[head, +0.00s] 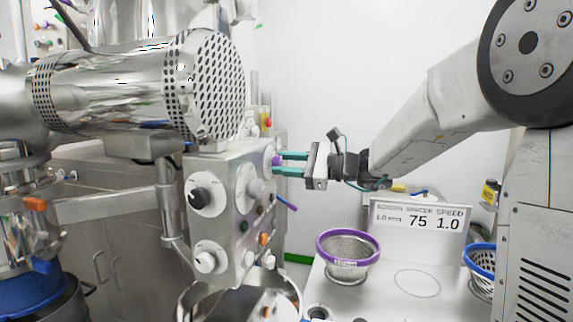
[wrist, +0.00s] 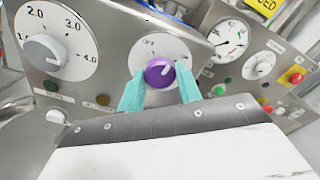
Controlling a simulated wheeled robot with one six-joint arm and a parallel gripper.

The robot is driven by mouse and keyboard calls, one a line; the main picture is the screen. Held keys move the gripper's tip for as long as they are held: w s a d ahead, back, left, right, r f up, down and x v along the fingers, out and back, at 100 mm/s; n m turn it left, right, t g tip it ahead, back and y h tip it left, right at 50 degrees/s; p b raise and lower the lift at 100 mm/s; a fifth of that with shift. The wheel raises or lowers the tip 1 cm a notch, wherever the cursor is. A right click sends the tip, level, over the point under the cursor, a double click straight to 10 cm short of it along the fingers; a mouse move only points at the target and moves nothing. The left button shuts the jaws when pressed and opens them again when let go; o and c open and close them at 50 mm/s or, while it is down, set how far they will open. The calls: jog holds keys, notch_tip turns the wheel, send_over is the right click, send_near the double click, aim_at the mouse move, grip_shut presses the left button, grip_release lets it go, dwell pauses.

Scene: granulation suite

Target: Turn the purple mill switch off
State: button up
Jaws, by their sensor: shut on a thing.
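The purple mill switch (wrist: 160,72) is a round knob with a pale pointer line, on a white dial plate on the steel control box. In the wrist view its pointer line slants toward the upper right. The lettering on the plate is too small to read surely. My gripper (wrist: 160,92) has two teal fingers, one on each side of the knob, shut on it. In the head view my gripper (head: 291,163) reaches the box from the right, and only a little of the purple switch (head: 276,160) shows at the fingertips.
The control box (head: 228,225) also bears a black knob (head: 199,197), a white knob (head: 205,262) and small buttons. A perforated steel drum (head: 205,85) sits above it. A purple-rimmed sieve basket (head: 348,250) and a display sign (head: 420,219) stand on the bench to the lower right.

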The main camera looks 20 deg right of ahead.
jog(key=n, duration=0.5)
jog(key=shift+n, duration=0.3)
jog(key=n, duration=0.5)
jog(key=shift+f, duration=0.1)
jog(key=shift+n, duration=0.3)
jog(key=o, duration=1)
jog(key=shift+s, duration=0.1)
jog(key=v, duration=0.7)
jog(key=shift+s+d, duration=0.25)
jog(key=shift+d, duration=0.05)
